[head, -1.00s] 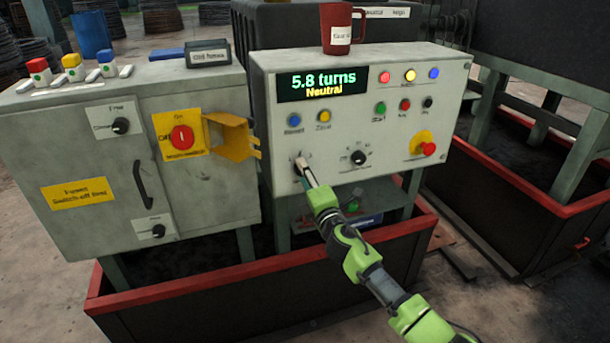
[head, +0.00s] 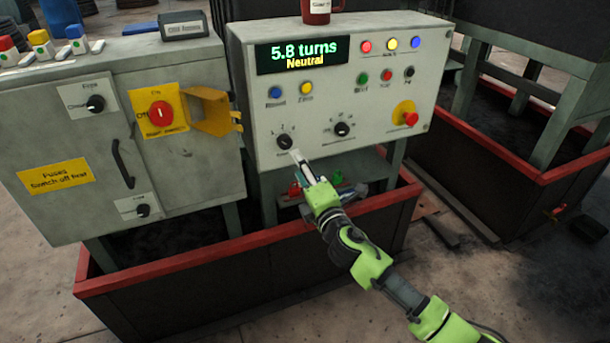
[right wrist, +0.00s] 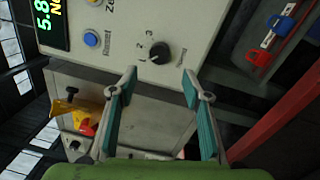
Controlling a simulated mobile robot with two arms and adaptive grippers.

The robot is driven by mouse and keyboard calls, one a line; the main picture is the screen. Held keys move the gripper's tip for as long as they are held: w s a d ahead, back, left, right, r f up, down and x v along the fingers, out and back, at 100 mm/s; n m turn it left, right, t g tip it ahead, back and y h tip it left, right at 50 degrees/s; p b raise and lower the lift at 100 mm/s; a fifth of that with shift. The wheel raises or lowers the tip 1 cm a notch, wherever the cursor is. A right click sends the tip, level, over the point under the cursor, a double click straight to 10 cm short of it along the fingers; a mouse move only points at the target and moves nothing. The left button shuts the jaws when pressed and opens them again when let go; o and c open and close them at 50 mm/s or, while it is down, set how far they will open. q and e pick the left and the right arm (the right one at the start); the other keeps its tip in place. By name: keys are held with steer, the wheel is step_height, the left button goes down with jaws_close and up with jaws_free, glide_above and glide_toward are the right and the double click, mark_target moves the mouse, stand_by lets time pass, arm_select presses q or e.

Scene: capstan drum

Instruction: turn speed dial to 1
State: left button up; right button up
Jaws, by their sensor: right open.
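The speed dial (head: 284,142) is a round black knob at the lower left of the control panel's face (head: 310,110). In the right wrist view the knob (right wrist: 160,52) has the marks 1, 2 and 3 beside it; I cannot tell for sure which one its pointer faces. My right gripper (head: 297,158) is just below and right of the dial, apart from it. In the right wrist view its two teal-padded fingers (right wrist: 159,78) are spread and empty, with the knob beyond their tips. My left gripper is not in view.
A second black dial (head: 342,129) sits right of the speed dial. A red emergency button (head: 410,118) is farther right. The display (head: 303,53) reads 5.8 turns, Neutral. A yellow bracket (head: 212,110) sticks out at left. Padlocks (right wrist: 278,30) lie below the panel.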

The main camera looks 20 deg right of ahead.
steer(key=shift+s+d, duration=0.1)
steer(key=shift+s, duration=1.35)
